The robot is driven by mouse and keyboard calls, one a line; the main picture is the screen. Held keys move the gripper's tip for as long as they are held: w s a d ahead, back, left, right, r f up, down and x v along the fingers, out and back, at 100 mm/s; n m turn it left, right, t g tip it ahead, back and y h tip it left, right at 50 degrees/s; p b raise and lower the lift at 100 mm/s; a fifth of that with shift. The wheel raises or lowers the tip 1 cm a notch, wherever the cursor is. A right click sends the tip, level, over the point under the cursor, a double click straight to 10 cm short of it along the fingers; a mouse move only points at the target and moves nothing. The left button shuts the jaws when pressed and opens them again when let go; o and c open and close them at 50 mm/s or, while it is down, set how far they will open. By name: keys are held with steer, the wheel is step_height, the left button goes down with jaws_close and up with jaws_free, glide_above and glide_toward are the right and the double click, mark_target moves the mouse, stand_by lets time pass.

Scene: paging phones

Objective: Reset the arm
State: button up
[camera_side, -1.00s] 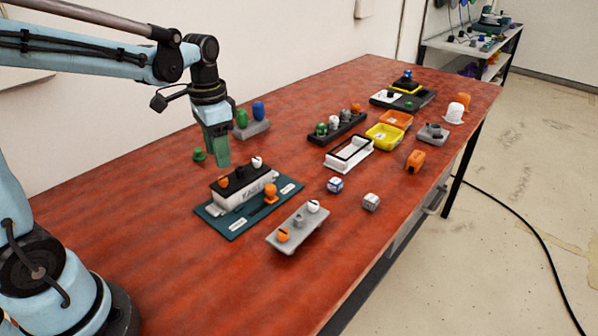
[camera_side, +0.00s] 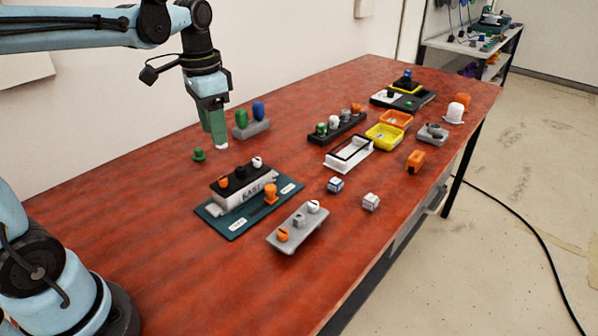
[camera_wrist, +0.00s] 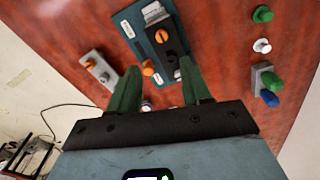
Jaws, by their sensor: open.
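My gripper (camera_side: 217,138) hangs above the left part of the red table (camera_side: 150,215) with its green fingers pointing down. In the wrist view the two fingers of my gripper (camera_wrist: 160,68) are spread apart with nothing held between them. A white knob (camera_side: 221,147) shows just below the fingers in the side view, partly covered by them. In the wrist view the white knob (camera_wrist: 262,46) stands on the table, well to the side of the fingers, between a green knob (camera_wrist: 262,14) and a grey block (camera_wrist: 258,72) with green and blue knobs.
A teal board (camera_side: 218,224) carries a labelled block with a black top and an orange knob. A grey tray (camera_side: 272,240) lies in front. Two small cubes, a white frame (camera_side: 345,165), a yellow bin (camera_side: 376,142) and a black rack (camera_side: 345,127) stand further right. The table's near left is clear.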

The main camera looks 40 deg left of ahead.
steer(key=s+d+f+n+t, duration=0.3)
steer(key=s+d+f+t, duration=0.1)
steer(key=s+d+t, duration=0.1)
steer(key=shift+s+d+f+t, duration=0.3)
steer(key=shift+d+t, duration=0.6)
steer(key=shift+d, duration=0.3)
steer(key=shift+r, duration=0.1)
